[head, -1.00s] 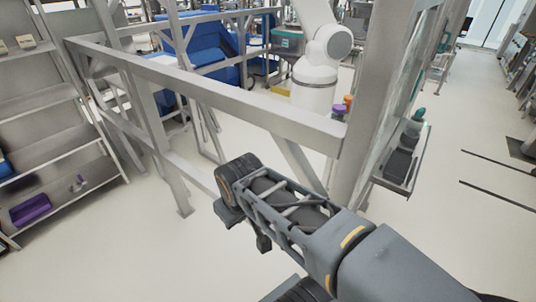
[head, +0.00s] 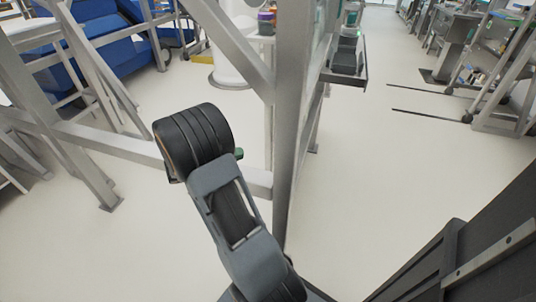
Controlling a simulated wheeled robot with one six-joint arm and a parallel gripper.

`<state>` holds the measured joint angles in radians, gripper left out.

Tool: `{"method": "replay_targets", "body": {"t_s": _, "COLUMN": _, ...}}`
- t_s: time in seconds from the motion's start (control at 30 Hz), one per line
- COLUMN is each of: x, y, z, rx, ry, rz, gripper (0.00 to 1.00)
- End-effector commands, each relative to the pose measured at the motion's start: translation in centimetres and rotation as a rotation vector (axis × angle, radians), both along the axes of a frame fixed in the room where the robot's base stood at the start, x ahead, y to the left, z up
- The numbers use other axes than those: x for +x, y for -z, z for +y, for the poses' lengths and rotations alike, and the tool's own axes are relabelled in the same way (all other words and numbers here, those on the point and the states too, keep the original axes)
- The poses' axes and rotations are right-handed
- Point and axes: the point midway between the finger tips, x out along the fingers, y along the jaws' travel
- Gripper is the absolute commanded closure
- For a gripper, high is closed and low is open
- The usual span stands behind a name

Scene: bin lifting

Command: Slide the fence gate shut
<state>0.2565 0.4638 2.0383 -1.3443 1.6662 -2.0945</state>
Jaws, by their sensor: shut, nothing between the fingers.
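A grey metal fence frame stands in front of me. Its upright post (head: 291,125) rises right of my arm, with a diagonal brace (head: 232,42) running up to the left. A low rail (head: 110,142) runs left from the post, passing behind my wrist. I cannot tell which part is the sliding gate or where its handle is. My arm reaches up from the bottom of the view, its rounded dark wrist in front of the low rail. Whether it touches the rail is unclear. My gripper's fingers are hidden.
A small shelf (head: 345,72) with dark containers sticks out right of the post. Blue equipment (head: 100,35) stands behind the fence at the upper left. Carts and racks (head: 505,80) line the far right. The pale floor (head: 390,160) right of the post is clear.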

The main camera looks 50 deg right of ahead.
Motion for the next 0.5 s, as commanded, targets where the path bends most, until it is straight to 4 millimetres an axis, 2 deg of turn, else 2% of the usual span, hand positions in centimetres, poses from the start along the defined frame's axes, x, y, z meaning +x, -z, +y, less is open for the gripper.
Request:
{"method": "replay_targets", "body": {"t_s": 0.03, "x": 0.2, "y": 1.1, "z": -0.3, "rx": -0.003, "ry": -0.006, "rz": 0.044, "gripper": 1.00}}
{"method": "replay_targets", "body": {"t_s": 0.27, "x": -0.2, "y": 1.7, "z": -2.1, "rx": -0.006, "ry": -0.016, "rz": 0.116, "gripper": 1.00}}
{"method": "replay_targets", "body": {"t_s": 0.5, "x": -2.3, "y": 1.8, "z": -6.0, "rx": -0.006, "ry": -0.015, "rz": 0.114, "gripper": 1.00}}
